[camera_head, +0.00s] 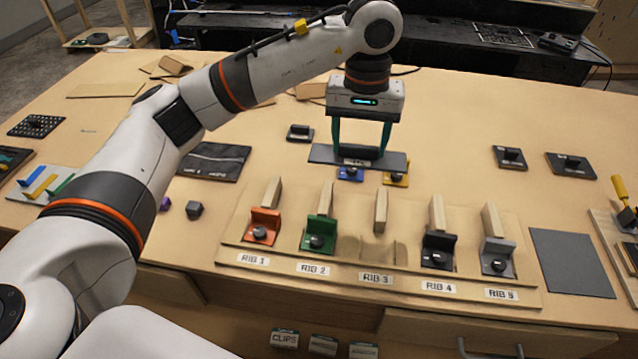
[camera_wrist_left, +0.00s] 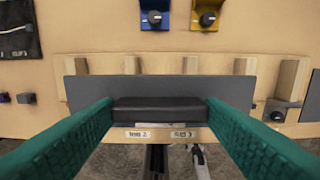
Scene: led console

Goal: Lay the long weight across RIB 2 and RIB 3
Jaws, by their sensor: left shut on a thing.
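My left gripper (camera_head: 361,150) is shut on the long weight (camera_head: 320,153), a flat dark grey plate with a black grip block. In the left wrist view the block lies between the teal fingers and the plate (camera_wrist_left: 88,92) extends to both sides. The plate is held level above the table, behind the rib row in the head view. RIB 2 (camera_head: 325,198) has a green clip (camera_head: 318,235) at its front. RIB 3 (camera_head: 380,212) is bare wood with no clip. My right gripper is not in view.
RIB 1 holds an orange clip (camera_head: 262,228), RIB 4 a black clip (camera_head: 438,250), RIB 5 a grey clip (camera_head: 498,257). A blue clip (camera_head: 350,175) and a yellow clip (camera_head: 396,180) lie near the plate. A grey mat (camera_head: 571,263) lies at right.

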